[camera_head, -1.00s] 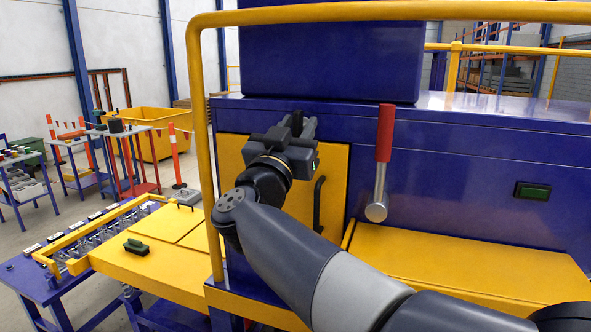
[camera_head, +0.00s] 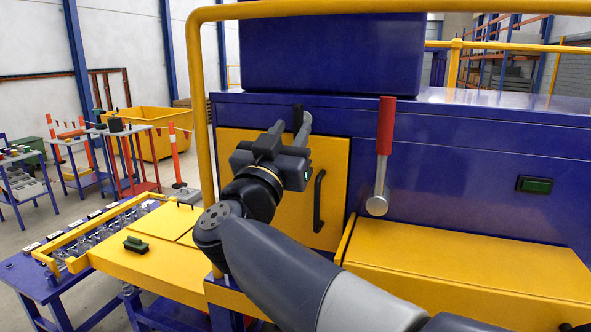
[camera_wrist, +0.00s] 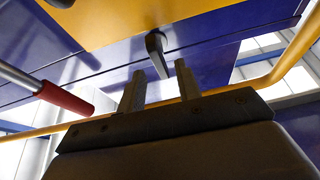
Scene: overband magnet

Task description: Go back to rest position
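My gripper (camera_head: 302,124) is raised in front of the yellow door of the blue machine, its fingers pointing away toward the machine. In the wrist view my gripper (camera_wrist: 160,88) shows two fingers apart with nothing between them. The black door handle (camera_head: 319,201) is to the right of and below my gripper in the head view. The yellow door (camera_head: 333,158) sits flush in the machine front.
A lever with a red grip (camera_head: 385,130) hangs on the machine front, right of the door. A yellow guard rail (camera_head: 204,120) stands left of my gripper. A yellow cover (camera_head: 470,265) juts out at lower right. A yellow-topped bench (camera_head: 150,262) stands at lower left.

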